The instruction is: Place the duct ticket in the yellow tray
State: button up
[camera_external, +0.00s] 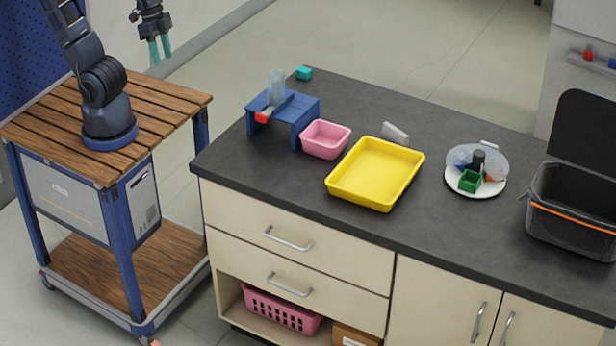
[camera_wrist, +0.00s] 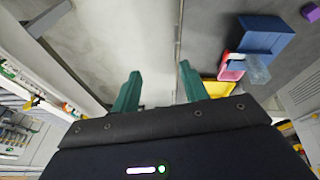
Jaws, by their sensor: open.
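The yellow tray (camera_external: 376,174) sits empty on the dark counter, right of the pink bin; a yellow edge (camera_wrist: 220,88) shows in the wrist view. No piece is clearly readable as the duct ticket. A small pale grey-white piece (camera_external: 395,133) rests just behind the tray, and another whitish bit (camera_external: 489,145) shows at the back of the plate; I cannot tell whether either is the ticket. My gripper (camera_external: 160,50) is raised above the wooden cart, left of the counter and far from the tray. Its teal fingers (camera_wrist: 158,84) are apart, with nothing between them.
A blue stand (camera_external: 305,112) with a clear bottle (camera_external: 276,86) and a pink bin (camera_external: 325,140) stand left of the tray. A white plate (camera_external: 458,187) holds a green box and other items. A black open bin (camera_external: 570,226) is at right. The front counter strip is clear.

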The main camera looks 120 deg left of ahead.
jog(key=w+a+f+n+h, duration=0.2)
jog(key=w+n, duration=0.1)
jog(key=w, duration=0.6)
jog(key=w+a+f+n+h, duration=0.2)
jog(key=w+a+n+h, duration=0.15)
jog(key=w, duration=0.55)
jog(key=w+a+f+n+h, duration=0.15)
jog(key=w+n, duration=0.25)
jog(key=w, duration=0.5)
jog(key=w+a+f+n+t+h, duration=0.1)
jog(key=w+a+f+n+t, duration=0.3)
jog(key=w+a+f, duration=0.5)
jog(key=w+a+f+n+t+h, duration=0.25)
jog(key=w+a+f+n, duration=0.3)
jog(key=a, duration=0.65)
jog(key=a+f+n+t+y, duration=0.1)
jog(key=a+f+n+t, duration=0.1)
jog(key=a, duration=0.4)
jog(key=w+a+f+n+t+y, duration=0.1)
jog(key=a+f+n+t+y, duration=0.1)
jog(key=a+f+n, duration=0.2)
jog(key=w+a+f+n+t+y, duration=0.1)
jog(key=a+f+n+t+y, duration=0.1)
jog(key=a+f, duration=0.5)
jog(key=shift+w+a+f+n+t, duration=0.25)
jog(key=shift+a+n, duration=0.2)
jog(key=shift+n, duration=0.35)
send_near(405, 139)
jog(key=x, duration=0.5)
jog(key=shift+c, duration=0.2)
